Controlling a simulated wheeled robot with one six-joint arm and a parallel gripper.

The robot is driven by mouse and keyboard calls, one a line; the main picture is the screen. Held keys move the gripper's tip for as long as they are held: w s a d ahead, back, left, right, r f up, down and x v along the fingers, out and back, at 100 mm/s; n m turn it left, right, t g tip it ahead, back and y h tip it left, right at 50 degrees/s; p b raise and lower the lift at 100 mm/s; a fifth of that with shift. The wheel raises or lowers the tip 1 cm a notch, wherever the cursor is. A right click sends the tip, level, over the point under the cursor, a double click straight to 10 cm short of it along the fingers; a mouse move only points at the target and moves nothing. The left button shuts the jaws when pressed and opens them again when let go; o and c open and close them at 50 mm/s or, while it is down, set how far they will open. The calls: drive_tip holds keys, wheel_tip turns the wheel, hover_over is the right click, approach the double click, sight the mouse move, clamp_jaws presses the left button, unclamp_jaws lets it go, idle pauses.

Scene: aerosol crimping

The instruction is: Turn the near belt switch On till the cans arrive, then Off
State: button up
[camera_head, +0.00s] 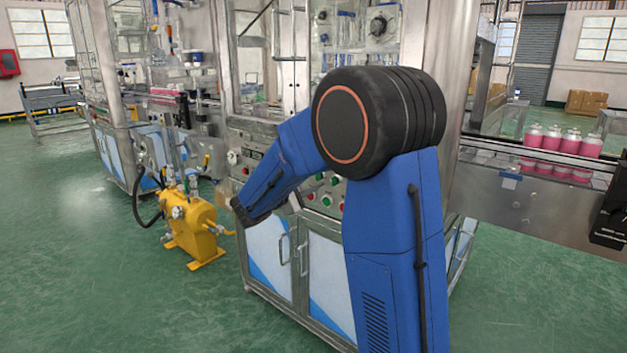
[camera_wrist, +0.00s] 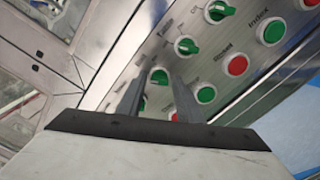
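The control panel (camera_wrist: 225,60) fills the upper right of the wrist view, with green knobs and green and red buttons. One green knob (camera_wrist: 158,76) shows between the fingertips of my gripper (camera_wrist: 159,82). The two fingers stand apart, and contact with the knob cannot be told. Two more green knobs, the middle one (camera_wrist: 187,46) and the upper one (camera_wrist: 219,11), sit up the panel. The labels are too blurred to tell which is the near belt switch. Pink cans (camera_head: 570,142) with white tops stand in a group on the belt (camera_head: 500,148) at the right in the head view.
In the head view, my blue arm covers part of the panel and machine cabinet (camera_head: 325,262). A yellow pump unit (camera_head: 192,228) with a black hose stands on the floor left of it. A dark box (camera_head: 610,215) is at the right edge. Green floor is clear in front.

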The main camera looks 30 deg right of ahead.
drive_tip(key=shift+o, duration=0.2)
drive_tip(key=v, duration=1.7)
drive_tip(key=shift+a, duration=0.2)
drive_tip(key=shift+s, duration=0.1)
drive_tip(key=s+d+f+m+g+y, duration=0.3)
drive_tip(key=s+d+y, duration=0.1)
drive_tip(key=s, duration=0.6)
drive_tip(key=s+d+f+m+g+y, duration=0.2)
drive_tip(key=s+d+f+y, duration=0.15)
drive_tip(key=s, duration=0.75)
drive_tip(key=s+a+f+m+t+y, duration=0.1)
drive_tip(key=s+a+f+m+y, duration=0.1)
drive_tip(key=s+a+y, duration=0.2)
drive_tip(key=s+a+f+m+t+y, duration=0.2)
drive_tip(key=s+a+y, duration=0.3)
drive_tip(key=s, duration=0.4)
drive_tip(key=shift+a+m+t, duration=0.3)
drive_tip(key=shift+a+m, duration=0.05)
drive_tip(key=shift+m, duration=0.25)
